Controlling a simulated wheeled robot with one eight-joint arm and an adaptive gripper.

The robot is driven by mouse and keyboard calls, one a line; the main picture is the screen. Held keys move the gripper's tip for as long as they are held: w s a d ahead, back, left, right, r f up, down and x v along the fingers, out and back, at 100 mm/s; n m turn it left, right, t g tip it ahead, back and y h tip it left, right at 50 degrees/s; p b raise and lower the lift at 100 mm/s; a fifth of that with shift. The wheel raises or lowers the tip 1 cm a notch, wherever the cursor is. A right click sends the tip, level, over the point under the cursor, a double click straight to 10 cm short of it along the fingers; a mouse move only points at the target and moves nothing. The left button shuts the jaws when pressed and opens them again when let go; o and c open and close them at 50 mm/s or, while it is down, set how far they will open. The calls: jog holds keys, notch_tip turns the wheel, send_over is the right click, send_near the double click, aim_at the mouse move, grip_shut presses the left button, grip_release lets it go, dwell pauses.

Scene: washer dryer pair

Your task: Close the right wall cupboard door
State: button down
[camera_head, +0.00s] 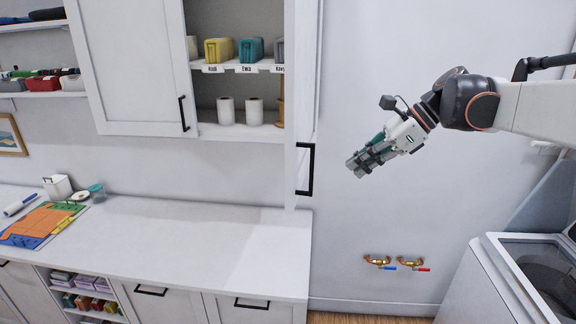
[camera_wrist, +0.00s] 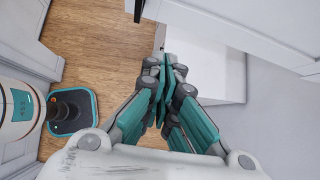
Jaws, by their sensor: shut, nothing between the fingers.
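The right wall cupboard door (camera_head: 304,75) stands open, swung out toward the camera and seen nearly edge-on. Its black bar handle (camera_head: 305,168) is near its lower end. The open compartment (camera_head: 236,15) shows to the left of the door. My gripper (camera_head: 358,170) is to the right of the door, at about handle height in the picture, with a visible gap between them. In the wrist view my gripper (camera_wrist: 165,68) has its fingers together and empty. A black bar (camera_wrist: 138,10) at that view's top edge looks like a handle; I cannot tell which one.
The left cupboard door (camera_head: 135,60) hides the left part of the cupboard. Bins and white rolls stand on the shelves. A white counter (camera_head: 180,245) runs below. Brass taps (camera_head: 395,262) are on the wall, and a washer (camera_head: 500,270) stands at right. Bare wall surrounds my gripper.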

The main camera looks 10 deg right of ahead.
jog(key=w+a+f+p, duration=0.2)
jog(key=w+a+f, duration=0.2)
jog(key=a, duration=0.5)
jog(key=shift+a+f+m+p, duration=0.15)
jog(key=shift+f+m+p, duration=0.2)
jog(key=shift+f, duration=0.3)
jog(key=shift+a, duration=0.1)
